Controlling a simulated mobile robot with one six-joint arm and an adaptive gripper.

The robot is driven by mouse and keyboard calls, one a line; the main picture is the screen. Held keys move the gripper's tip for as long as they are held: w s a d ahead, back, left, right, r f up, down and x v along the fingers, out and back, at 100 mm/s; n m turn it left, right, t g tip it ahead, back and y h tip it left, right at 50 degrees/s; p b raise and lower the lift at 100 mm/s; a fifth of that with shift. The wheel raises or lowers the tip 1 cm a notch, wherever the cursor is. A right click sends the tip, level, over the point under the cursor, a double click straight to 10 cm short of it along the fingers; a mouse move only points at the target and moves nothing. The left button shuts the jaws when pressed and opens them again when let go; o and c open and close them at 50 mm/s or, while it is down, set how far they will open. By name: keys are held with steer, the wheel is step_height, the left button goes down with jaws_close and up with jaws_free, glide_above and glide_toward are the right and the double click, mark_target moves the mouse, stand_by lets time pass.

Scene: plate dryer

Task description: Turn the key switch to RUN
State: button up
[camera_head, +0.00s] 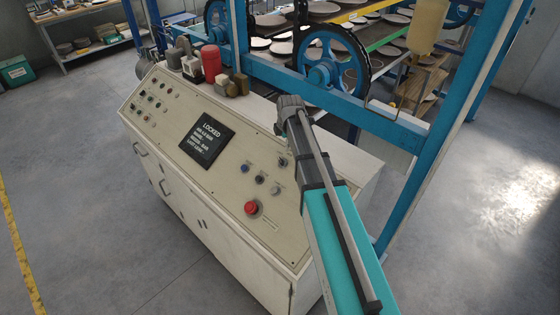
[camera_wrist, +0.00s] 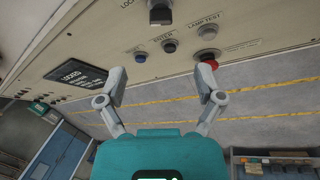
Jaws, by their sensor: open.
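The key switch appears to be the black knob (camera_wrist: 160,13) at the top edge of the wrist view, beside a cut-off label starting "LOC". In the head view a dark knob (camera_head: 283,161) shows on the panel just left of my arm; I cannot tell whether it is the same one. My gripper (camera_wrist: 162,76) is open and empty, its two fingers spread apart below the knob in the wrist view. No finger touches the knob. In the head view the fingers cannot be made out clearly. The panel screen (camera_head: 206,139) reads LOCKED.
A red mushroom button (camera_head: 252,207) sits low on the control panel (camera_head: 160,118); in the wrist view it (camera_wrist: 208,57) lies near my right finger. A blue button (camera_wrist: 140,57) and a dark button (camera_wrist: 169,46) are close by. A blue frame (camera_head: 410,185) stands behind the cabinet.

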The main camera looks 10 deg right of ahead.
mark_target(281, 160)
steer(key=shift+b+x, duration=6.45)
steer(key=shift+x, duration=0.3)
steer(key=shift+f, duration=0.1)
steer(key=c, duration=1)
steer(key=shift+c, duration=0.7)
